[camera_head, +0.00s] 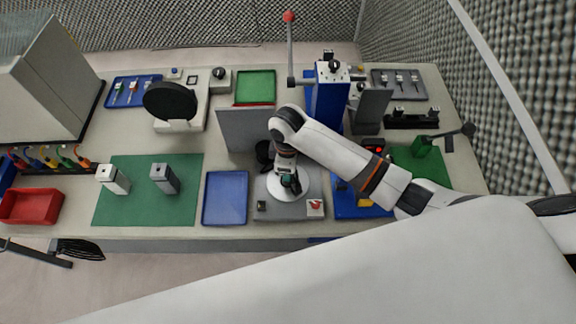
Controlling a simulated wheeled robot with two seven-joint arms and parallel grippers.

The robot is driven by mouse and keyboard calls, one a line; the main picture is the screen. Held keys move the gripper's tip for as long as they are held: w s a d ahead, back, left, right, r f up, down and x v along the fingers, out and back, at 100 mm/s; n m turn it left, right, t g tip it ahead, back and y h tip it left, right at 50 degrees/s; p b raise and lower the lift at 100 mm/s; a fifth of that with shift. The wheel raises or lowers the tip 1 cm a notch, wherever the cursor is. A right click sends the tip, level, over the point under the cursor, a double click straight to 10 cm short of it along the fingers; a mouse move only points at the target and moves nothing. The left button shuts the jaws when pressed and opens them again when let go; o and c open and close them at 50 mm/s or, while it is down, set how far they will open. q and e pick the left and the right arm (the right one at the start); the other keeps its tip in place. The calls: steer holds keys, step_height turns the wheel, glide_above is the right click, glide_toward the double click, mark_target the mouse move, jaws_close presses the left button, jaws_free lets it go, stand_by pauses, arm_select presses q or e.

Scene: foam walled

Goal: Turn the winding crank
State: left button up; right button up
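A small green block (422,147) at the right of the bench carries a dark crank-like arm (450,133) ending in a dark knob (468,129). It looks like the winding crank, but I cannot be sure. My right arm comes in from the right, and its gripper (290,184) points down over a white round disc (288,194) on a grey base, left of and apart from the green block. The fingers are small and dark; I cannot tell whether they are open or touch anything. My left gripper is not in view.
A blue press (329,98) with a red-knobbed lever (289,17) stands behind my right arm. A grey upright panel (240,129) is beside the disc. A blue tray (225,198) and a green mat (139,205) with two grey blocks lie left. My forearm crosses the bench's right front.

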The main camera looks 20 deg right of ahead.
steer(key=shift+w+r+n, duration=0.15)
steer(key=shift+n, duration=10.35)
steer(key=shift+n+b, duration=0.7)
steer(key=shift+n, duration=1.5)
steer(key=shift+n+b, duration=0.55)
steer(key=shift+n, duration=1.55)
steer(key=shift+n+b, duration=0.65)
steer(key=shift+n, duration=0.35)
steer(key=n+b, duration=0.2)
steer(key=b, duration=0.1)
steer(key=shift+f, duration=0.2)
steer(key=shift+r+n+b, duration=0.1)
steer(key=shift+n+b, duration=0.6)
steer(key=shift+b, duration=0.55)
